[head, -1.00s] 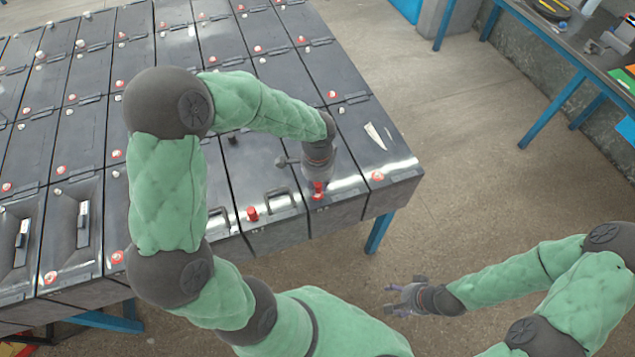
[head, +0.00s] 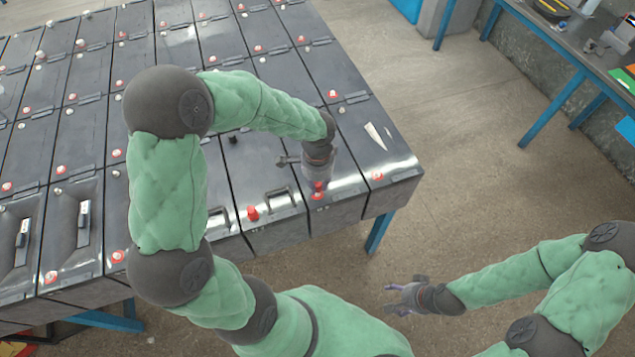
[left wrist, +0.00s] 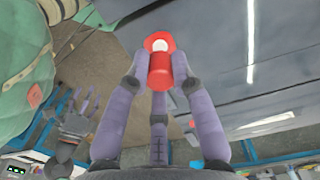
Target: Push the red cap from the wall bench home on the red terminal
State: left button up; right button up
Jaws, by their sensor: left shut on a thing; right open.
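My left gripper (head: 318,184) points down over the near edge of the battery table, its fingers shut on the red cap. The red cap (left wrist: 160,72) sits between the fingertips in the left wrist view. Just beyond it is the red terminal (left wrist: 160,42), a red ring with a pale centre, partly covered by the cap. In the head view the terminal (head: 317,196) shows right below the fingertips. I cannot tell whether the cap touches it. My right gripper (head: 402,298) is open and empty over the floor, right of the table.
Another red cap (head: 252,213) stands on the battery to the left. Rows of dark batteries (head: 285,80) with red and pale terminals fill the table. The wall bench (head: 575,50), with tools on it, is at the upper right. The floor between is clear.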

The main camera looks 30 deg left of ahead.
pick_arm(q)
jog(key=shift+f+b, duration=1.1)
jog(key=shift+f, duration=0.35)
dwell(1.7)
jog(key=o, duration=1.3)
jog(key=shift+r, duration=0.15)
jog(key=shift+r+p, duration=2.75)
jog(key=shift+r, duration=0.65)
